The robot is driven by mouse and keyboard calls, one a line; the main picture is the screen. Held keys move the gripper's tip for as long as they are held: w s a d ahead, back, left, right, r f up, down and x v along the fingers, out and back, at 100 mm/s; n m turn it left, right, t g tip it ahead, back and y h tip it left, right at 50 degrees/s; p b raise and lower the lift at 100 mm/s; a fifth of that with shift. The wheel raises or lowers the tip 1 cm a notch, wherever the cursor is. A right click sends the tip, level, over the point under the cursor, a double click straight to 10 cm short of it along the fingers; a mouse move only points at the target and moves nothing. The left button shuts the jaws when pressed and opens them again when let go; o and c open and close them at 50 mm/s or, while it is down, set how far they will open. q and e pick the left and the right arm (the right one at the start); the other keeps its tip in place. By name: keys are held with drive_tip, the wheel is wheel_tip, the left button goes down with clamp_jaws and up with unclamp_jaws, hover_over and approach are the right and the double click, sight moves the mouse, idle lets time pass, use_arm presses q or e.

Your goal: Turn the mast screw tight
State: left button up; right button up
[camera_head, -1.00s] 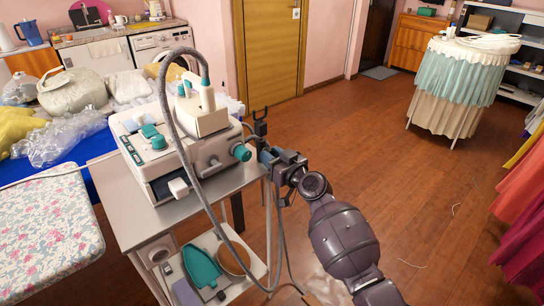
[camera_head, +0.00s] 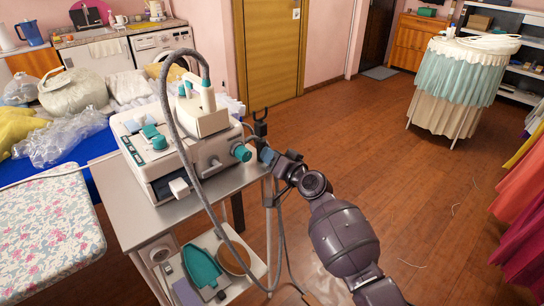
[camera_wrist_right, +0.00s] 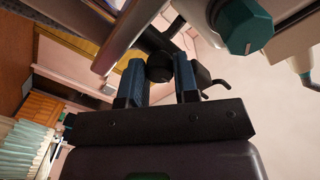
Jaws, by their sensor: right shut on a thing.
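The mast screw (camera_wrist_right: 160,67) is a small black knob between the two blue fingers of my right gripper in the right wrist view. My right gripper (camera_wrist_right: 160,82) is shut on it. In the head view, my right gripper (camera_head: 268,156) reaches the mast beside the steam unit's right side, and the screw is hidden there by the fingers. A black hook (camera_head: 260,128) tops the mast in the head view. My left gripper is not in view.
The steam unit (camera_head: 172,158) with its teal knob (camera_head: 241,152) stands close to my right gripper on a grey cart (camera_head: 128,212). Its grey hose loops down nearby. A floral ironing board (camera_head: 45,235) is at left. The wooden floor at right is mostly clear.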

drive_tip(key=m, duration=0.3)
drive_tip(key=shift+r+m+p, duration=0.1)
drive_tip(key=shift+m+p, duration=0.25)
drive_tip(key=shift+m, duration=1.55)
drive_tip(key=o, duration=0.9)
drive_tip(key=shift+f, duration=0.2)
